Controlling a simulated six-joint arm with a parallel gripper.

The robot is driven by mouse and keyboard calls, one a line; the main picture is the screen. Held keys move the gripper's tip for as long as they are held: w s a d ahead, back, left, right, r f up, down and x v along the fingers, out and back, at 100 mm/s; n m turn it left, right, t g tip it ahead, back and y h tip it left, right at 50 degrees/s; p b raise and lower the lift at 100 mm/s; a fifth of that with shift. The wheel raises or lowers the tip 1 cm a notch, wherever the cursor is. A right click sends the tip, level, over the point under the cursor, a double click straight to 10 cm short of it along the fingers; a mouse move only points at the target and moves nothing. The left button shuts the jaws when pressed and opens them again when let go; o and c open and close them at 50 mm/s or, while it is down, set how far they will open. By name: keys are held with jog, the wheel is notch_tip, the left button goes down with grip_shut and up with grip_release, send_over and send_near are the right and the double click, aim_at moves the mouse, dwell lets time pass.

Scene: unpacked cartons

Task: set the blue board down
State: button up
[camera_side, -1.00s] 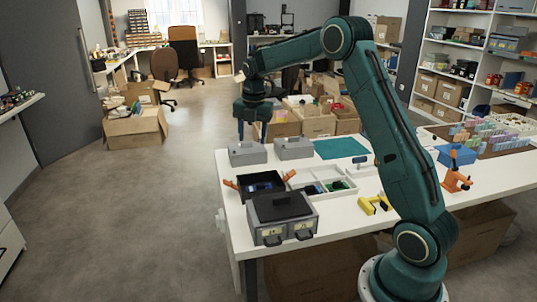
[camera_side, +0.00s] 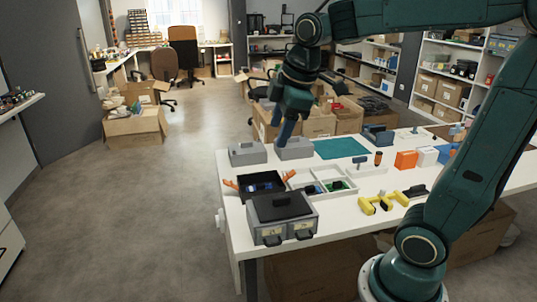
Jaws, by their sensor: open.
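My gripper (camera_side: 286,138) is open and points down at the far side of the table, in front of the right grey box (camera_side: 298,152) in the picture. It is apart from the blue board, behind and left of it. I see nothing between the fingers, though they overlap and are small here.
A black open bin (camera_side: 260,178) with orange handles and a grey two-latch case (camera_side: 282,222) stand at the near left. Another grey box (camera_side: 247,153) is at the back left. A teal mat (camera_side: 341,148), yellow clamps (camera_side: 385,203) and an orange block (camera_side: 405,160) lie to the right.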

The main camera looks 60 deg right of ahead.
jog(key=s+a+f+m, duration=0.1)
jog(key=s+a+m, duration=0.1)
jog(key=s+m, duration=0.2)
jog(key=s+a+f+m+t, duration=0.1)
jog(key=s+a+f+m, duration=0.1)
jog(key=s, duration=0.7)
jog(key=shift+s+a+f+m+t+y, duration=0.25)
jog(key=shift+a+m, duration=0.25)
jog(key=shift+m, duration=0.7)
